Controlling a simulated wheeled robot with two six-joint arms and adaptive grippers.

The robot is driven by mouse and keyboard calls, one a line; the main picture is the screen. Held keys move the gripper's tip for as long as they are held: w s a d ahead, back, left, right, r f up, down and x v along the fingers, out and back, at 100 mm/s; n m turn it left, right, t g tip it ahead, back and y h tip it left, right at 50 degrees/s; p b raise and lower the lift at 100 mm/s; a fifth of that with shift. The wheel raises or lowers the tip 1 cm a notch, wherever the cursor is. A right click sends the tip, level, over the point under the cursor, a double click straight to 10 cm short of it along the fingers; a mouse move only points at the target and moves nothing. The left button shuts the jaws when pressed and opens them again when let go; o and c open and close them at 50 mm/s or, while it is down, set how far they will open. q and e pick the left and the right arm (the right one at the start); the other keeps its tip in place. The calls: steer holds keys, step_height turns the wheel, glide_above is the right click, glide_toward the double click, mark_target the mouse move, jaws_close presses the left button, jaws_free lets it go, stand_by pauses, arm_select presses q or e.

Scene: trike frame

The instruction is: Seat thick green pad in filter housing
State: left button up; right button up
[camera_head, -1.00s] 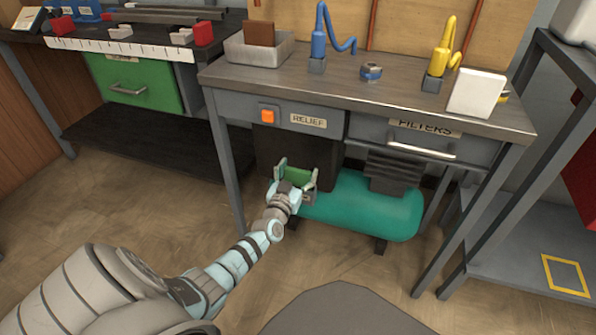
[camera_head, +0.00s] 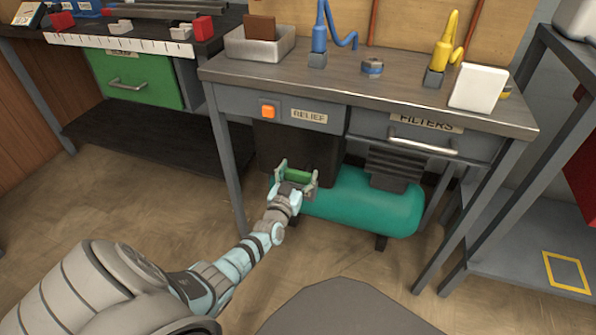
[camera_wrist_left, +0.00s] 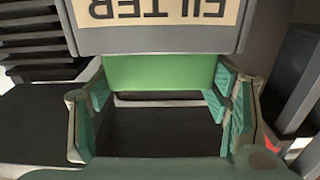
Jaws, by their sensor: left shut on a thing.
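The thick green pad (camera_head: 298,176) is held between the fingers of my left gripper (camera_head: 297,180), low in front of the dark box (camera_head: 270,148) under the bench. In the left wrist view the pad (camera_wrist_left: 158,73) spans the gap between the teal-padded fingertips (camera_wrist_left: 160,88). Its upper edge there meets a grey panel with an upside-down FILTER label (camera_wrist_left: 158,10), which appears to be the filter housing. I cannot tell whether the pad is inside the housing or just against it. My right gripper is not in view.
A teal tank (camera_head: 365,202) lies close to the right of the gripper. The bench leg (camera_head: 228,165) stands to the left. The bench top (camera_head: 410,92) with its FILTERS drawer (camera_head: 425,125) overhangs above. Open floor (camera_head: 150,200) is at the left.

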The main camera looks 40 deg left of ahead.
arm_select(q)
steer(key=shift+f, duration=0.2)
steer(key=o, duration=1.1)
steer(key=shift+s, duration=0.1)
steer(key=v, duration=1.2)
steer(key=shift+d, duration=0.1)
